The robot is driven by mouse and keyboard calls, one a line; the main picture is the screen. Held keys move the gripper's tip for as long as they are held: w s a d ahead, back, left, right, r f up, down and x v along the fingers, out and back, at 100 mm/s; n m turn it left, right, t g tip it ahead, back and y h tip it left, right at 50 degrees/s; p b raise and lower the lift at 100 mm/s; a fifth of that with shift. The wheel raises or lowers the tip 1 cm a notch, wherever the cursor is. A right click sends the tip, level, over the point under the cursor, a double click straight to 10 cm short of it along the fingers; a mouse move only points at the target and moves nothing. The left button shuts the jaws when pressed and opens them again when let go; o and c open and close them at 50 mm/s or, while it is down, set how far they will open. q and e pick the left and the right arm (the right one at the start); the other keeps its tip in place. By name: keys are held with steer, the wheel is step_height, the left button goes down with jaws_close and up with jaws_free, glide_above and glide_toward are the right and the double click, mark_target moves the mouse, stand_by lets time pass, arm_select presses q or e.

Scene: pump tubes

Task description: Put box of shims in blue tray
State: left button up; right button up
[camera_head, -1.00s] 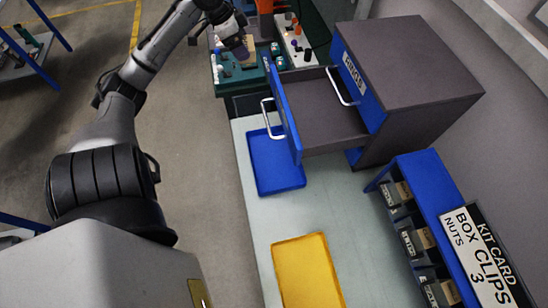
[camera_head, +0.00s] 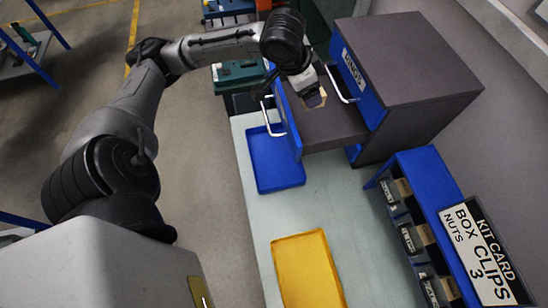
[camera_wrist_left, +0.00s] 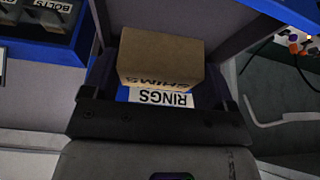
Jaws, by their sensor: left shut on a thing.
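The box of shims, a brown cardboard box marked SHIMS (camera_wrist_left: 160,58), is in my left gripper in the left wrist view. My left gripper (camera_head: 313,92) is shut on it, high over the open drawer (camera_head: 335,128) in the head view. There only part of the box (camera_head: 316,100) shows at the fingertips. The blue tray (camera_head: 275,160) lies on the bench to the left of and below the drawer and looks empty. The gripper and box are apart from the tray. My right gripper is not in view.
The drawer's blue front and handle (camera_head: 269,117) stand between the gripper and the tray. The grey cabinet (camera_head: 415,65) has a RINGS label. A yellow tray (camera_head: 307,270) and a blue bin rack (camera_head: 425,185) stand nearer. The bench between the trays is clear.

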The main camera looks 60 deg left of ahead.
arm_select(q)
steer(key=w+d, duration=0.3)
steer(key=d, duration=0.6)
steer(key=w+d+n, duration=0.1)
steer(key=w+d, duration=0.2)
steer(key=d, duration=0.7)
steer(key=shift+w+r, duration=0.2)
steer(key=shift+w, duration=0.1)
